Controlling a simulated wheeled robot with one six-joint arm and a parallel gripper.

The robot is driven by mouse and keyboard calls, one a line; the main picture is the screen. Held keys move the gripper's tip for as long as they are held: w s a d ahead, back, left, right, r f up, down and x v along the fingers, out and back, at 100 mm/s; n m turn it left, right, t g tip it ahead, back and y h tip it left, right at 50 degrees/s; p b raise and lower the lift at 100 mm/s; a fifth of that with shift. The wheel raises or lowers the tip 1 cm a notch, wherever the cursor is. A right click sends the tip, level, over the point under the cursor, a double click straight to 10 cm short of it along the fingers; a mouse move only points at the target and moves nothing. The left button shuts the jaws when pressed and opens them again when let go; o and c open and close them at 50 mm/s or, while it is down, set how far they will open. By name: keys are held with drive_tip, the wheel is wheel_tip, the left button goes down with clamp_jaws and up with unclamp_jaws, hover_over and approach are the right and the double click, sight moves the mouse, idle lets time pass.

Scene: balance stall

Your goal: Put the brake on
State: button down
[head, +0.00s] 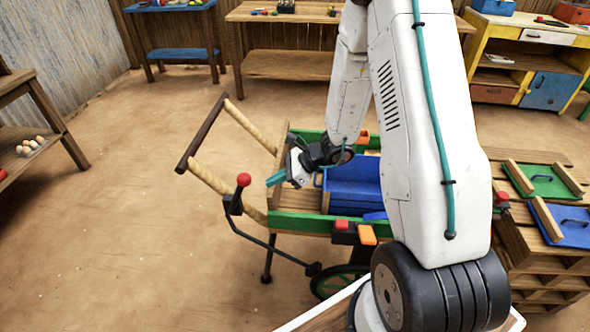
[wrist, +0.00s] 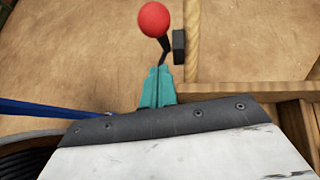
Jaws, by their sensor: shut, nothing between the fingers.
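The brake lever is a black bar with a red ball knob (head: 243,179) on the near side of the cart (head: 295,222), at its handle end. The knob shows large at the top of the wrist view (wrist: 154,19), with its dark stem (wrist: 165,46) below it. My gripper (head: 275,179) is shut and empty, its teal fingers pointing toward the knob. In the wrist view the closed fingertips (wrist: 158,72) sit just below the stem. I cannot tell whether they touch it.
The cart holds a blue box (head: 352,190). Its wooden push handle (head: 212,180) reaches out to the left. A pallet stack (head: 535,262) with green and blue lids stands at the right. A shelf with eggs (head: 30,145) is at the far left. The floor left of the cart is clear.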

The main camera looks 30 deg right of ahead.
drive_tip(key=a, duration=0.1)
drive_tip(key=w+a, duration=0.1)
drive_tip(key=a+r, duration=0.1)
drive_tip(key=shift+w, duration=0.3)
